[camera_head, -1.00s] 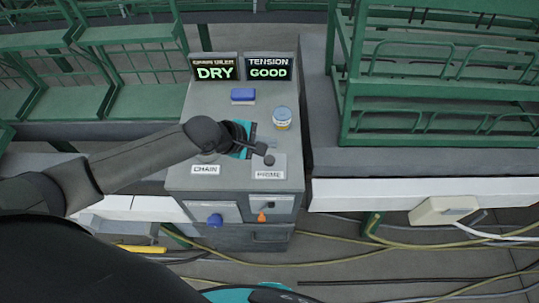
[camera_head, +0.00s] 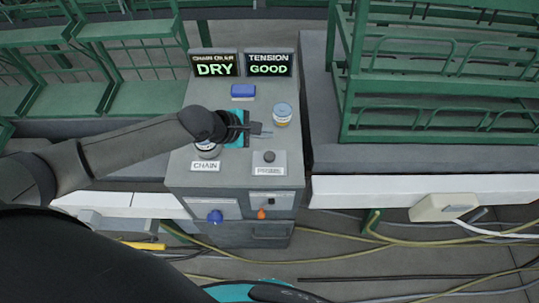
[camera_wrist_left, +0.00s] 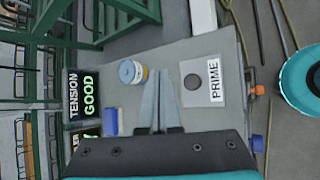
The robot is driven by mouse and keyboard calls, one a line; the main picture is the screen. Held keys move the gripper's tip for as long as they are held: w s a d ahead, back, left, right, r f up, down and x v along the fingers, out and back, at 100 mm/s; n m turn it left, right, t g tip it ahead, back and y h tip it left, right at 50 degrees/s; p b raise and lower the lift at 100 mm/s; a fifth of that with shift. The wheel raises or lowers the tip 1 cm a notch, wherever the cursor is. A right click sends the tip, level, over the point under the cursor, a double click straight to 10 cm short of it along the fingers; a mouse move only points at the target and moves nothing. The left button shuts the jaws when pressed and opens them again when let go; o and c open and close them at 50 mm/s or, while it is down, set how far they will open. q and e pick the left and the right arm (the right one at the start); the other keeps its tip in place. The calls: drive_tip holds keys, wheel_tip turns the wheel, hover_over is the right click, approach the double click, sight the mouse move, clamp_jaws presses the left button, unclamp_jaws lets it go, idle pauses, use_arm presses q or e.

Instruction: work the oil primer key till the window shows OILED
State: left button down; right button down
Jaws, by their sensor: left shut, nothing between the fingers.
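The oil primer key is a dark round button (camera_head: 269,157) on a plate labelled PRIME, at the front right of the grey cabinet top (camera_head: 215,110). It also shows in the left wrist view (camera_wrist_left: 193,81). The chain oiler window (camera_head: 214,66) reads DRY in green. My left gripper (camera_head: 262,129) is shut and empty, above the cabinet top and behind the key, apart from it. In the left wrist view its closed fingers (camera_wrist_left: 160,92) lie beside the key. My right gripper is not in view.
The tension window (camera_head: 268,66) reads GOOD. A blue block (camera_head: 243,92) and a small jar (camera_head: 282,114) stand on the cabinet top. A CHAIN label (camera_head: 205,166) is at front left. Blue (camera_head: 215,217) and orange (camera_head: 261,214) knobs are on the front face.

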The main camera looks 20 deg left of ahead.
sight(266, 157)
use_arm(q)
drive_tip(key=shift+f+b, duration=3.35)
drive_tip(key=shift+f, duration=0.4)
drive_tip(key=shift+f, duration=0.4)
